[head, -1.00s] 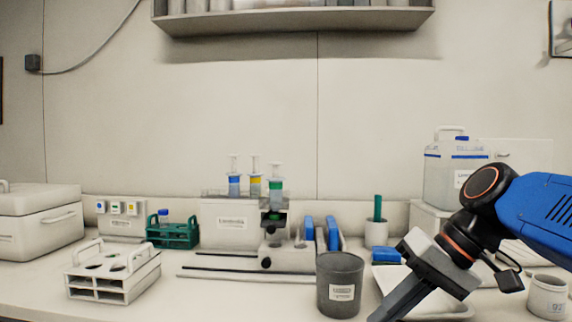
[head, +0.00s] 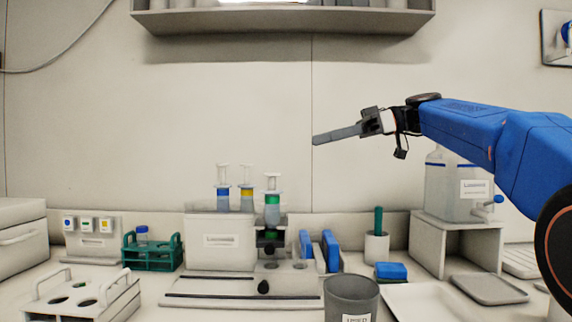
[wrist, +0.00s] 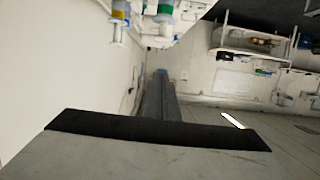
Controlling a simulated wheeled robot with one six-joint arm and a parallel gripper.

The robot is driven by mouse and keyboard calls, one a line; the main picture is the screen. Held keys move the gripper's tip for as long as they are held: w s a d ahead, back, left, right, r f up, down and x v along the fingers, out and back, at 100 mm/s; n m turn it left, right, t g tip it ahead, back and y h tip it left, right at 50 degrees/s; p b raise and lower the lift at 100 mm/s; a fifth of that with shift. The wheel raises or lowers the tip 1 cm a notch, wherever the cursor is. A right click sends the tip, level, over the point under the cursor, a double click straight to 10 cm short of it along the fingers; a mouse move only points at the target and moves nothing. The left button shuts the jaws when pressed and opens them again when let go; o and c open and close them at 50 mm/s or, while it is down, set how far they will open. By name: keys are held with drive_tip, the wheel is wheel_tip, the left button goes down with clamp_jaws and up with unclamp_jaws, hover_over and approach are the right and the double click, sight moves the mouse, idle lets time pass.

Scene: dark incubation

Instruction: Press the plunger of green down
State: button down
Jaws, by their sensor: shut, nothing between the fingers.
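The green-banded syringe (head: 272,200) stands upright in a dark-clamped stand in the head view, in front of and to the right of the blue-banded syringe (head: 223,191) and the yellow-banded syringe (head: 246,194). Its pale plunger (head: 272,178) stands raised above the barrel. My gripper (head: 316,139) is shut and empty. Its fingers point left, above and to the right of the green syringe's plunger, apart from it.
A dark waste cup (head: 351,296) stands at the front. A shelf (head: 282,20) hangs overhead. The air between gripper and syringes looks clear.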

hover_over(272, 188)
drive_tip(key=d, duration=0.3)
wheel_tip(272, 188, down, 5)
drive_tip(key=shift+w+f, duration=0.35)
drive_tip(key=shift+f, duration=0.25)
drive_tip(key=shift+f, duration=1.2)
